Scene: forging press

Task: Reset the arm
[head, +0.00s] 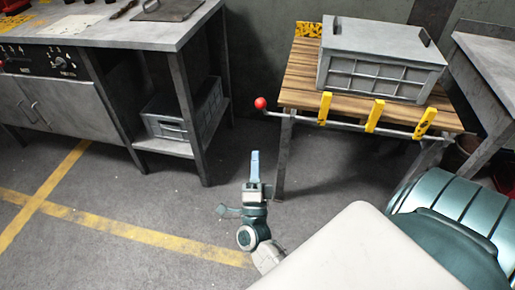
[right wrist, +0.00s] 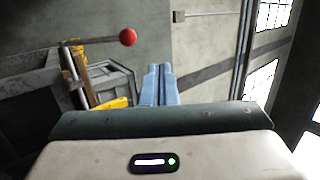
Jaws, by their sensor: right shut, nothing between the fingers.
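My right gripper (head: 254,165) is in the lower middle of the head view, over the grey floor in front of the wooden-topped table. Its two light blue fingers are together with nothing between them. In the right wrist view the shut fingers (right wrist: 159,85) point away in the middle, clear of any object. My left gripper is not in view.
A wooden-topped table (head: 300,85) bears a grey crate (head: 380,60), with yellow clips and a red-knobbed lever (head: 260,103) along its front. A grey workbench (head: 130,42) stands left, with another crate (head: 185,112) on its lower shelf. The floor (head: 150,205) between is clear.

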